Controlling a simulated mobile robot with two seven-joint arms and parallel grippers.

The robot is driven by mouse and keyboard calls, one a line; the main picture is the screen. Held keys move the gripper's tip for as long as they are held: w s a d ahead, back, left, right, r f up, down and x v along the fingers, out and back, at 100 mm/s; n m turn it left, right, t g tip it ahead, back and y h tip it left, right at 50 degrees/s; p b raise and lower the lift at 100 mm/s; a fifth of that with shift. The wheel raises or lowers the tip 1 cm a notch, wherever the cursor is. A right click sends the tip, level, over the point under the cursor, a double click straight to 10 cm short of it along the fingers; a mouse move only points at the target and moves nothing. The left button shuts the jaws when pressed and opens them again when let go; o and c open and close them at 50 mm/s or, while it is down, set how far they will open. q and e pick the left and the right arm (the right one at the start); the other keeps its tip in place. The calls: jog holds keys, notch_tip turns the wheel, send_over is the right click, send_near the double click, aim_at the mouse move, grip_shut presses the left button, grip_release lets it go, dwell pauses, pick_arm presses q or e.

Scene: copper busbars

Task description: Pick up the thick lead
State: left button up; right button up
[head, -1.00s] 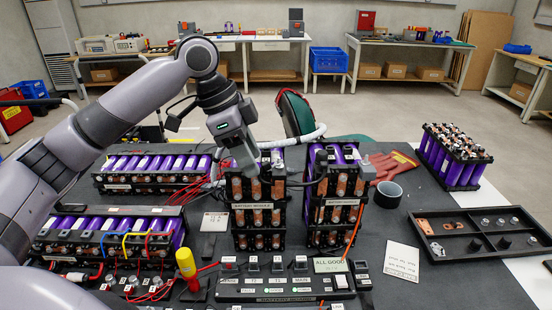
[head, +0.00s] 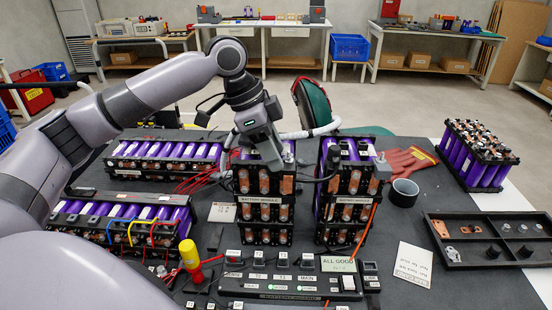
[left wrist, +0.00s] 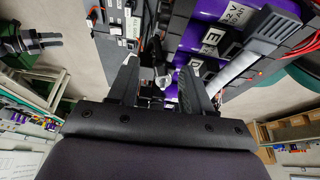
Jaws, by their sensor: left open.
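The thick lead seems to be the light grey cable (head: 318,131) that runs behind the middle battery module (head: 265,208) in the head view. In the left wrist view a thick grey lead (left wrist: 240,66) with a dark grey end boot (left wrist: 272,32) lies right of the fingers. My left gripper (head: 276,160) points down at the top of the middle module. In the left wrist view its fingers (left wrist: 158,76) are open, with a metal stud (left wrist: 162,76) between or beyond them. The fingers look empty and apart from the grey lead. My right gripper is not in view.
A second module (head: 346,209) stands close on the right, with a grey connector (head: 380,168) at its corner. Purple cell packs (head: 166,156) lie left. A black cup (head: 403,192), red gloves (head: 408,161) and a parts tray (head: 490,262) are right. Open mat lies front right.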

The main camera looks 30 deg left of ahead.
pick_arm(q)
grip_shut()
dwell(0.3)
notch_tip(320, 180, up, 20)
jog(key=p, duration=0.2)
dwell(0.3)
jog(key=shift+r, duration=0.1)
jog(key=shift+r+p, duration=0.15)
jog(key=shift+p, duration=0.55)
